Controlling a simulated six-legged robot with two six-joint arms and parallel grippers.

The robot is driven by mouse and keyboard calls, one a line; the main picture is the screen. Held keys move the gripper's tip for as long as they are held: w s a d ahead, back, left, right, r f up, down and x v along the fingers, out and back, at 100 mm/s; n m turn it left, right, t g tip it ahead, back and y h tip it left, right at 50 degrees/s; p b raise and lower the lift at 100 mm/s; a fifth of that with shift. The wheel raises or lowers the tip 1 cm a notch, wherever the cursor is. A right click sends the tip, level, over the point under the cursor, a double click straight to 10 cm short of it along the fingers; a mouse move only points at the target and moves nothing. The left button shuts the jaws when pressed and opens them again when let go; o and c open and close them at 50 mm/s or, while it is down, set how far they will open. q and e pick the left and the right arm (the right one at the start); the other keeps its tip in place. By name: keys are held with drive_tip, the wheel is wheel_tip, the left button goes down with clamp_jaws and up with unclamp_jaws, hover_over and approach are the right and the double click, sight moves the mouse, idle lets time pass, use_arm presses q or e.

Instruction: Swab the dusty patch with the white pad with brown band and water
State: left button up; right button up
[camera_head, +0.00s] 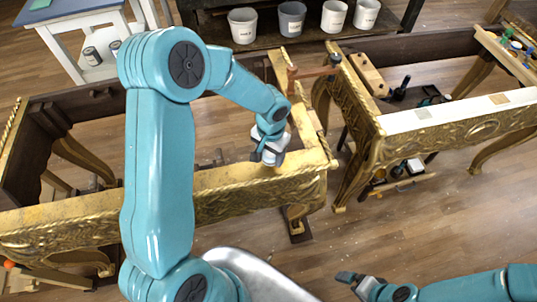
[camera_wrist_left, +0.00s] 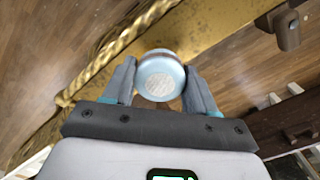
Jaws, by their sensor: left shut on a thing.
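My left gripper (camera_head: 268,155) is over the corner of the gilt console (camera_head: 225,178). It is shut on a round white and pale blue piece, seemingly the white pad with brown band (camera_wrist_left: 161,75); a thin brownish line shows near its top edge. In the left wrist view the pad sits between the two grey fingers (camera_wrist_left: 160,88), above the gilt surface. I cannot tell whether it touches that surface. I cannot make out a distinct dusty patch or any water. My right gripper (camera_head: 358,284) is low at the bottom, apart from the furniture; its jaw opening is unclear.
A second gilt frame with a pale top rail (camera_head: 450,115) stands to the right. A wooden hammer-like tool (camera_head: 308,72) lies by the console's far end. Several labelled buckets, one white (camera_head: 242,25), stand at the back. Open wooden floor (camera_head: 400,230) shows at front right.

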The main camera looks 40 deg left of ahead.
use_arm(q)
drive_tip(key=shift+r+p, duration=1.35)
drive_tip(key=shift+r, duration=1.05)
drive_tip(key=shift+f, duration=0.15)
